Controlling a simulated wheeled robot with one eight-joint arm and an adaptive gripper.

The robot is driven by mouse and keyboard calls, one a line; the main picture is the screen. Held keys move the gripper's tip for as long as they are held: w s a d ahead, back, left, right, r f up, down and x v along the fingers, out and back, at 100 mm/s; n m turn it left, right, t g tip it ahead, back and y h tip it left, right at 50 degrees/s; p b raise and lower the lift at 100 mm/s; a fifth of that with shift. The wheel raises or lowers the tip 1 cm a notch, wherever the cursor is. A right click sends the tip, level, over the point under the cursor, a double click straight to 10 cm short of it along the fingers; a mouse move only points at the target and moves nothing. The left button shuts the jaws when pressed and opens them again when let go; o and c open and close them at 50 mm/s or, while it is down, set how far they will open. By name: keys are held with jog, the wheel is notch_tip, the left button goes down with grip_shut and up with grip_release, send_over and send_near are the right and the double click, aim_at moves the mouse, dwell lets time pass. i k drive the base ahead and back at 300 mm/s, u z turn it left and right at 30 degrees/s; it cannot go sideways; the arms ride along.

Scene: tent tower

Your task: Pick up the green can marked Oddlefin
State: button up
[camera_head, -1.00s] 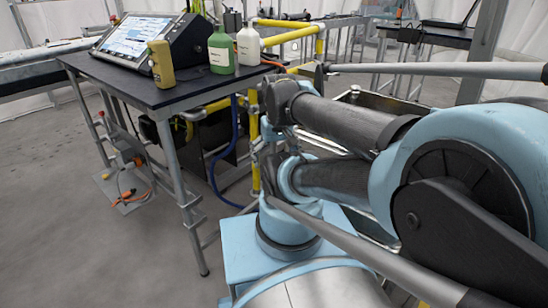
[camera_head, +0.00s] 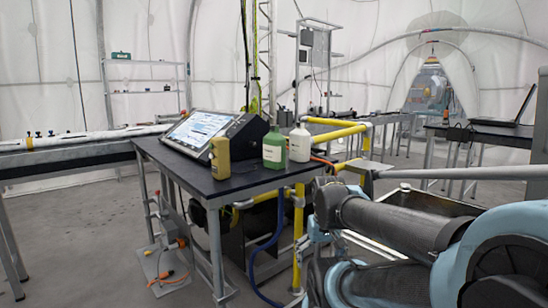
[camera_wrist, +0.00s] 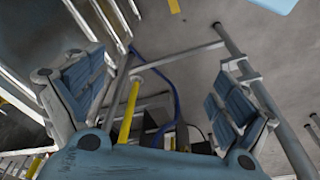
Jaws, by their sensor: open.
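A green bottle-shaped container (camera_head: 273,148) with a pale label stands upright on the dark table; its label is too small to read, and I see no other clear green can. A white bottle (camera_head: 299,144) stands just right of it. My gripper (camera_wrist: 160,98) shows in the wrist view, its two blue-padded fingers spread wide with nothing between them. Behind the fingers are floor, a yellow pole and a blue hose; the green container is not in that view. In the head view the gripper's fingers cannot be made out.
Yellow pipes (camera_head: 337,133) run just behind and right. A laptop (camera_head: 508,117) is on another table at right.

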aim_at(274, 143)
jog(key=z, duration=0.05)
jog(key=k, duration=0.5)
jog(key=z, duration=0.75)
jog(key=k, duration=0.9)
jog(key=u, duration=0.85)
jog(key=i, duration=1)
jog(key=z, duration=0.05)
